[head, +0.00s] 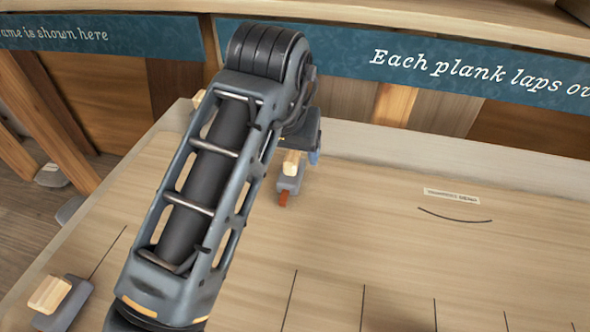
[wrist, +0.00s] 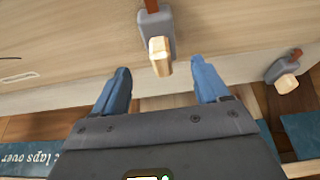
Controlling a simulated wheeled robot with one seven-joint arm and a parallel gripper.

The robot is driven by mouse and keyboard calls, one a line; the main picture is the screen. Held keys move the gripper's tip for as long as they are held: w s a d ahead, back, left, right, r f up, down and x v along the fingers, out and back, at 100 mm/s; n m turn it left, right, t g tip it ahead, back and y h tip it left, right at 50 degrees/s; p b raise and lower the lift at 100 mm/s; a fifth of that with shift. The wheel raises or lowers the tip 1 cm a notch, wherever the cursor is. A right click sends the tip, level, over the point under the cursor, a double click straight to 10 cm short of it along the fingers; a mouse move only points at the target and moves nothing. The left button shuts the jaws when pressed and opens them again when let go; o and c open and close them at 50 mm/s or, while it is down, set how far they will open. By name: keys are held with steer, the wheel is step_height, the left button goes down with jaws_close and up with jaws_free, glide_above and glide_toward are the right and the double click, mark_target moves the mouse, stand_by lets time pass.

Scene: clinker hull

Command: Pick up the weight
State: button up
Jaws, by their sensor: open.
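A grey weight with a pale wooden handle and a red tab (head: 288,184) sits on the wooden bench top, partly hidden behind my arm in the head view. In the wrist view this weight (wrist: 157,27) is at top centre, its handle pointing toward my gripper. My gripper (wrist: 160,74) is open and empty, with blue fingers. The handle's end appears just beyond and between the two fingertips; I cannot tell its height relative to them. In the head view my gripper (head: 303,150) is mostly hidden by my wrist.
A similar grey weight (wrist: 282,69) is at right in the wrist view. Another grey block with a wooden handle (head: 62,303) lies at the bench's lower left. A low ledge runs behind the bench top (head: 400,250), which is clear on the right, with dark lines and a label.

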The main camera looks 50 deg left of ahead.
mark_target(291, 158)
steer(key=shift+s+b+x, duration=0.15)
steer(key=shift+b+x, duration=1)
steer(key=shift+b, duration=0.05)
steer(key=shift+s+b+x, duration=0.15)
steer(key=shift+b+x, duration=1)
steer(key=shift+b, duration=0.05)
steer(key=shift+w+f+b, duration=0.15)
steer(key=shift+f+b, duration=0.15)
steer(key=shift+f, duration=0.1)
steer(key=shift+r, duration=0.1)
steer(key=shift+c, duration=0.2)
jaws_close()
steer(key=shift+r, duration=0.1)
